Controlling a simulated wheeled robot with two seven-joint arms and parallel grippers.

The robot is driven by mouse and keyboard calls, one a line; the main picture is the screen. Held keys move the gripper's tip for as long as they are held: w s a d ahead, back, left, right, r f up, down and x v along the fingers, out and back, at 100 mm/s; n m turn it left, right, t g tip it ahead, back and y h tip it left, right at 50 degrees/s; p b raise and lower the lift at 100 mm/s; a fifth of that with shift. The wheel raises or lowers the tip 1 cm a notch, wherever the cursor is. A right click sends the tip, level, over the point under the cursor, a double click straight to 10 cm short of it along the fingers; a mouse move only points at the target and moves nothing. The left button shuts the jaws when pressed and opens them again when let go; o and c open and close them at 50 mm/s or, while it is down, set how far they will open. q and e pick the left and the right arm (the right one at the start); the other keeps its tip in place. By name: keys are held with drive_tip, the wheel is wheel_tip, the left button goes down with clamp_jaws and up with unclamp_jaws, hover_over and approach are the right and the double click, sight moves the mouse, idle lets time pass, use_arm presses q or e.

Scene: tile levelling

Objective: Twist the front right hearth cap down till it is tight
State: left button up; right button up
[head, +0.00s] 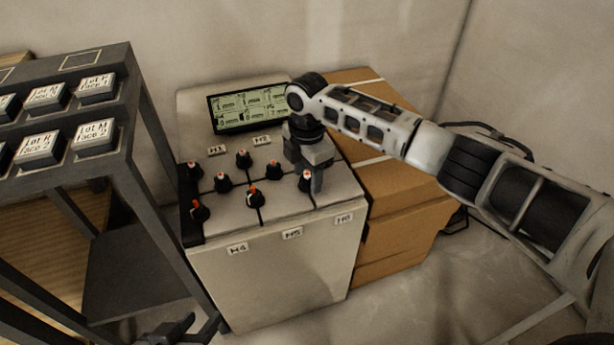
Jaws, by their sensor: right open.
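The front right hearth cap (304,183), black with an orange and white top, stands at the right end of the tile slab (285,207), behind the H6 label (344,218). My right gripper (309,177) reaches down over this cap from above, jaws open. A grey finger stands at the cap's right side and hides part of it; I cannot tell whether they touch. My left gripper (175,332) is low at the bottom edge, away from the caps; its jaws are not clear.
Several similar caps, such as the front middle one (255,198), stand along the tile joints. A display panel (248,106) stands behind. A dark rack (130,130) with labelled blocks is at left, cardboard boxes (395,215) at right.

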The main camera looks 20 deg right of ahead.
drive_tip(key=shift+f, duration=0.2)
drive_tip(key=c, duration=1)
drive_tip(key=shift+r+p, duration=0.1)
drive_tip(key=shift+p, duration=0.25)
